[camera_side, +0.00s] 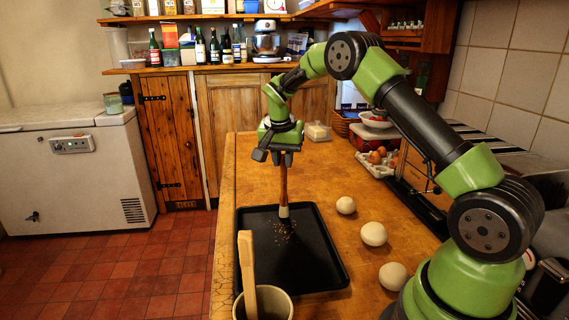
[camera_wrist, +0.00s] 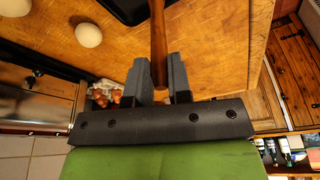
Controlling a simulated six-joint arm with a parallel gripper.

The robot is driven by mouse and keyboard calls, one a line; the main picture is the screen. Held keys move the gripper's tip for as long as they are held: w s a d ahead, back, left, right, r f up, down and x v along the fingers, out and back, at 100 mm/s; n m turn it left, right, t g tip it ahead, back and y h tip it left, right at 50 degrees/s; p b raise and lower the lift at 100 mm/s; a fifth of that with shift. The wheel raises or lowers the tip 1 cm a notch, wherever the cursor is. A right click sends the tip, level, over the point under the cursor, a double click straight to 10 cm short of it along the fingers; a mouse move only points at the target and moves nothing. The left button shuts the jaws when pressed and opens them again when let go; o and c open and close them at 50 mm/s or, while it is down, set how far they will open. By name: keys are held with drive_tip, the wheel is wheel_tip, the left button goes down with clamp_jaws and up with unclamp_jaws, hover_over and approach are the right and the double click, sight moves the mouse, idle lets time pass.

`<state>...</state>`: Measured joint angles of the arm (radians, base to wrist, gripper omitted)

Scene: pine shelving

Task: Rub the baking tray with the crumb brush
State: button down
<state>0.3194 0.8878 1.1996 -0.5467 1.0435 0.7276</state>
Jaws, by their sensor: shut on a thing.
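The black baking tray (camera_side: 315,252) lies on the wooden worktop, with a small patch of crumbs (camera_side: 283,232) on it. In the wrist view only a corner of the tray (camera_wrist: 124,10) shows at the top. My gripper (camera_side: 283,154) is above the tray's far edge and points down. It is shut on the brown wooden handle of the crumb brush (camera_side: 283,185), which also shows between the fingers in the wrist view (camera_wrist: 158,45). The brush hangs nearly upright, its pale head low over the tray by the crumbs. I cannot tell whether the bristles touch the tray.
Several dough balls (camera_side: 373,234) lie right of the tray. A pot (camera_side: 277,304) with a wooden utensil (camera_side: 247,270) stands at the near left corner. An egg carton (camera_side: 377,164) and a bowl (camera_side: 376,120) stand at the back right. The worktop behind the tray (camera_side: 255,175) is clear.

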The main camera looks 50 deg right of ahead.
drive_tip(key=shift+s+a, duration=3.7)
drive_tip(key=shift+s, duration=0.6)
wheel_tip(320, 180, up, 7)
drive_tip(key=shift+r, duration=0.2)
drive_tip(key=shift+w+d, duration=0.1)
drive_tip(key=shift+w, duration=0.05)
